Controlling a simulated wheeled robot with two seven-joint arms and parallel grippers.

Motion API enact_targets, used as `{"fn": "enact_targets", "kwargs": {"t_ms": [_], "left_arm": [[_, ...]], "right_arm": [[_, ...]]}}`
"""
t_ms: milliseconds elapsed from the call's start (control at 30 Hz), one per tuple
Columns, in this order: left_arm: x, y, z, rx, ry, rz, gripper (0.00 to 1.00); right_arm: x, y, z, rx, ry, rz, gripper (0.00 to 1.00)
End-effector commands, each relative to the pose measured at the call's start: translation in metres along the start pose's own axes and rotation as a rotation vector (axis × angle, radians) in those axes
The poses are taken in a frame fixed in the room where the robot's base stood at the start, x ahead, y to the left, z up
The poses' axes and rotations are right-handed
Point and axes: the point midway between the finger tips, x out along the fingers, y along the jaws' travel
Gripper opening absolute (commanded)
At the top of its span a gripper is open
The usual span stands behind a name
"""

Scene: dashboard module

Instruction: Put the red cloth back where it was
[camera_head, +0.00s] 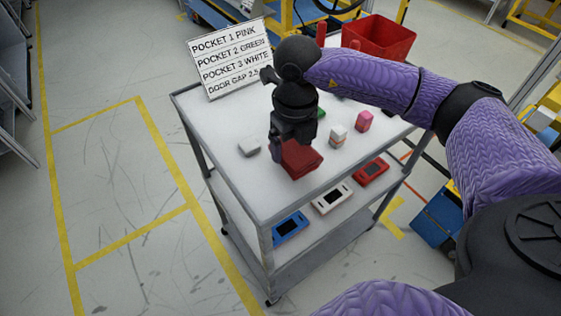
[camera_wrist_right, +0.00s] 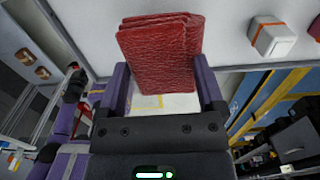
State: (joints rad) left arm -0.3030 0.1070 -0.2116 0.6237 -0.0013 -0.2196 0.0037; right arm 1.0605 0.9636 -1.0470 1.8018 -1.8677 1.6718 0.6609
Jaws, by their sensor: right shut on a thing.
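The red cloth (camera_head: 302,158) is a folded, dark red pad over the front part of the white cart top (camera_head: 262,185). My right gripper (camera_head: 291,141) points down and is shut on it. In the right wrist view the cloth (camera_wrist_right: 160,52) sits between the two purple fingers (camera_wrist_right: 165,90), its layered folds spread beyond the fingertips. I cannot tell whether the cloth touches the cart top. My left gripper is out of view.
A grey-white block (camera_head: 249,148) lies left of the cloth. A white-and-orange block (camera_head: 338,136), a pink block (camera_head: 363,121) and a green piece (camera_head: 321,113) stand right. A lettered sign (camera_head: 232,60) and red bin (camera_head: 379,38) are behind. Blue, white and red devices (camera_head: 332,198) lie below.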

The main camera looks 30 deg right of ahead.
Motion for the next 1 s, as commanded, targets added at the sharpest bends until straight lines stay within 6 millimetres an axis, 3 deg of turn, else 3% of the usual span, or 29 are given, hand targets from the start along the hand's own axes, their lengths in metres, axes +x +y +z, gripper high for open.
{"fn": "enact_targets", "kwargs": {"t_ms": [33, 133, 367, 400, 467, 667, 767, 1000], "left_arm": [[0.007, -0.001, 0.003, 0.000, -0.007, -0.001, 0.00], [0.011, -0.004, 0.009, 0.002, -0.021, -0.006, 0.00], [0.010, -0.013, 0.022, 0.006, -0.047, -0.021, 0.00], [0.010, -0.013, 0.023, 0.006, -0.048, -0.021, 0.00], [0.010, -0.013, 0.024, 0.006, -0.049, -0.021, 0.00], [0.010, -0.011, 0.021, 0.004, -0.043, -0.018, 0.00], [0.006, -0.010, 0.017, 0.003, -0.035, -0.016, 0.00], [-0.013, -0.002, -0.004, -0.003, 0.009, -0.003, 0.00]], "right_arm": [[0.017, 0.000, -0.001, 0.000, 0.006, 0.000, 0.40], [0.035, 0.000, -0.001, -0.001, 0.005, 0.001, 0.40], [0.040, 0.000, -0.001, -0.001, 0.002, 0.000, 0.40], [0.040, 0.000, -0.001, -0.001, 0.003, 0.000, 0.89], [0.040, 0.000, -0.001, -0.001, 0.003, 0.000, 1.00], [0.039, 0.000, 0.000, -0.001, 0.002, 0.000, 1.00], [0.029, 0.001, 0.000, -0.001, 0.000, 0.001, 1.00], [-0.039, 0.000, 0.001, 0.000, -0.004, 0.000, 1.00]]}}
